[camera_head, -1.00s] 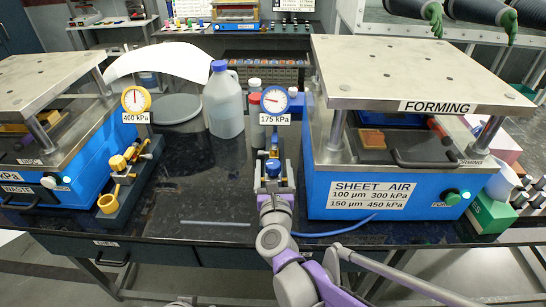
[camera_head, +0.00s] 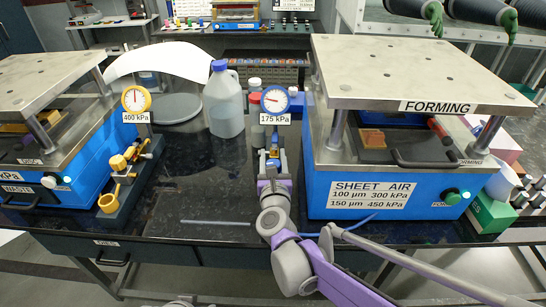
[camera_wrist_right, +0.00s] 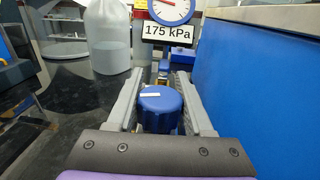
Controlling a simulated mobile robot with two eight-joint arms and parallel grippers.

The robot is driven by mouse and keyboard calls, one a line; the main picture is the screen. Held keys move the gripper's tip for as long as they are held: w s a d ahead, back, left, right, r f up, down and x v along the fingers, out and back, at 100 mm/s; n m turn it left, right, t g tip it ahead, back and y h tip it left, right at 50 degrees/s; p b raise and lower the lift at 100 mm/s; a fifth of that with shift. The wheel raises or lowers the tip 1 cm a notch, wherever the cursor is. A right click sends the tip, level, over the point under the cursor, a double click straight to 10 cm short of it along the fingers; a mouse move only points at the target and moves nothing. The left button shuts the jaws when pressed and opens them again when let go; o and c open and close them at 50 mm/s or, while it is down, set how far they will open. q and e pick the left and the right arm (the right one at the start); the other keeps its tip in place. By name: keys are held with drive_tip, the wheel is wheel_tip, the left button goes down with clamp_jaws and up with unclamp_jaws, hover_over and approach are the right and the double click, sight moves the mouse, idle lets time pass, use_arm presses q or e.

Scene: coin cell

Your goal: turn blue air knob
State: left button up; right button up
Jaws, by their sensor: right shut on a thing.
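The blue air knob (camera_wrist_right: 160,108) sits between the two grey fingers of my right gripper (camera_wrist_right: 162,100) in the right wrist view. A white mark on its top lies nearly crosswise, tilted slightly. My right gripper (camera_head: 273,160) is shut on the knob; in the head view the arm hides most of it. Behind the knob stands a blue-rimmed gauge (camera_head: 275,99) labelled 175 kPa, which also shows in the right wrist view (camera_wrist_right: 168,8). My left gripper is not in view.
The blue forming press (camera_head: 330,190) stands close on the right, its sign listing 100 µm 300 kPa and 150 µm 450 kPa. A clear jug (camera_head: 224,105) stands left of the gauge. A yellow gauge (camera_head: 136,99) reads 400 kPa.

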clamp_jaws()
drive_tip(key=shift+h, duration=0.3)
